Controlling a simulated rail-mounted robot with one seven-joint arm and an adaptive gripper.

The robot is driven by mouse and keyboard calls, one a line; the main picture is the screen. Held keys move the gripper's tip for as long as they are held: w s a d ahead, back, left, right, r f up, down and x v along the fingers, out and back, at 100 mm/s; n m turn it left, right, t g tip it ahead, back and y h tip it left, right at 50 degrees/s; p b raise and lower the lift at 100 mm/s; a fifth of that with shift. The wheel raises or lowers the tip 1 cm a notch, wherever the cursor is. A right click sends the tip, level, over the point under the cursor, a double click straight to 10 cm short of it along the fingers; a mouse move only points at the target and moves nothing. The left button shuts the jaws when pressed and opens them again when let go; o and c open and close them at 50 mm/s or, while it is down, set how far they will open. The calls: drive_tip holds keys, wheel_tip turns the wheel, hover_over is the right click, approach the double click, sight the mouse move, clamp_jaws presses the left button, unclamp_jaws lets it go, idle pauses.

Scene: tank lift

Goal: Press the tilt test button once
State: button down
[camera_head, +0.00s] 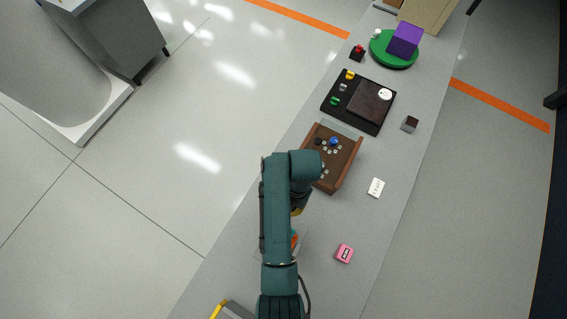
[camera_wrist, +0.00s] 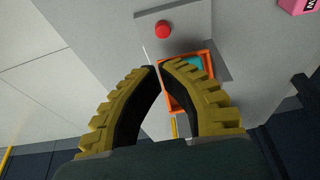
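In the wrist view, a round red button (camera_wrist: 163,29) stands on a light grey plate, just beyond my fingertips and apart from them in the picture. I cannot read any label on it. An orange frame with teal inside (camera_wrist: 205,62) lies right of the fingertips, partly hidden by the right finger. My gripper (camera_wrist: 159,67) has yellow ribbed fingers with black pads; the tips come together and hold nothing. In the head view, my arm hides most of the gripper and the red button below it; a bit of orange and teal (camera_head: 294,240) shows beside the arm.
A pink labelled block (camera_head: 345,253) and a white card (camera_head: 376,187) lie right of my arm. A brown tray with knobs (camera_head: 346,160), a black panel (camera_head: 376,121), another red button (camera_head: 357,52) and a green disc with a purple cube (camera_head: 404,40) stand farther along the bench.

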drive_tip(key=x, duration=0.9)
drive_tip(key=shift+a+f+b, duration=0.1)
drive_tip(key=shift+f+b, duration=0.3)
wheel_tip(320, 180, down, 2)
drive_tip(key=shift+f+b, duration=0.15)
drive_tip(key=shift+b, duration=0.55)
drive_tip(key=p+v, duration=0.7)
drive_tip(key=v, duration=0.3)
drive_tip(key=shift+r, duration=0.2)
